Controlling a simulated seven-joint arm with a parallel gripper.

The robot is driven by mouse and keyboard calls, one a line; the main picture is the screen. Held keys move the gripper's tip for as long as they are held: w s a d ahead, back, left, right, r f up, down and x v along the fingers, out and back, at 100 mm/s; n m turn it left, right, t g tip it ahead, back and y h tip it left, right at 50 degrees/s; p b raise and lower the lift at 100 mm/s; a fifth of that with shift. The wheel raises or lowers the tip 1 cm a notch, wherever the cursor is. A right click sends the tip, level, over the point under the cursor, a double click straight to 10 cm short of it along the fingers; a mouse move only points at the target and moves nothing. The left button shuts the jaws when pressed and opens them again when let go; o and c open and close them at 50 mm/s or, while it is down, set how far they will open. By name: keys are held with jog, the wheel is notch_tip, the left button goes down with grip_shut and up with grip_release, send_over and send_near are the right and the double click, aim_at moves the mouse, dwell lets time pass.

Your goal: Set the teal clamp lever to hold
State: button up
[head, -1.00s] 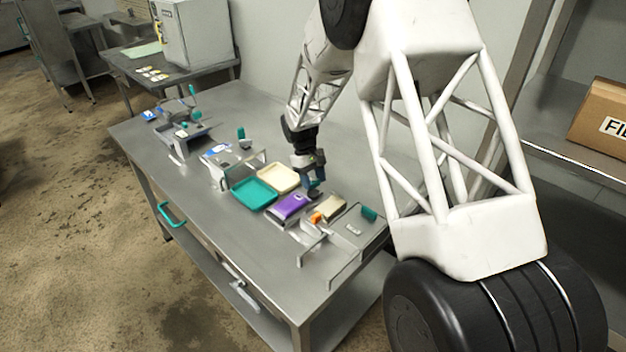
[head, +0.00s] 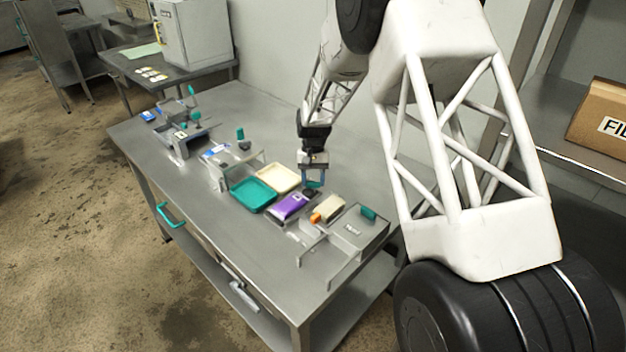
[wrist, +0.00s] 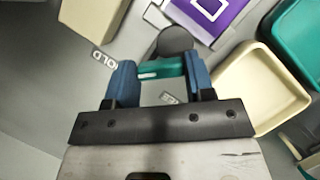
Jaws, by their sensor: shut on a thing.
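The teal clamp lever (wrist: 160,70) lies between the blue fingers of my gripper (wrist: 159,76) in the wrist view, with a dark round knob or pivot (wrist: 175,42) just beyond it. My gripper is shut on the lever. A HOLD label (wrist: 104,59) is on the metal surface to the left, and a partly covered FREE label (wrist: 169,98) is between the fingers. In the head view my gripper (head: 314,183) is low over the bench, behind the purple pouch (head: 290,207). Only a bit of the teal lever (head: 313,184) shows there, between the fingers.
A teal tray (head: 252,208) and a cream tray (head: 296,188) lie left of my gripper. A beige block (head: 328,207) and a metal fixture with a teal handle (head: 368,213) are to the right. More fixtures stand farther left on the steel bench (head: 235,255).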

dwell(0.3)
jog(key=o, duration=0.9)
jog(key=shift+r, duration=0.1)
jog(key=v, duration=0.7)
jog(key=shift+w+r, duration=0.2)
jog(key=shift+r, duration=0.05)
jog(key=shift+d, duration=0.1)
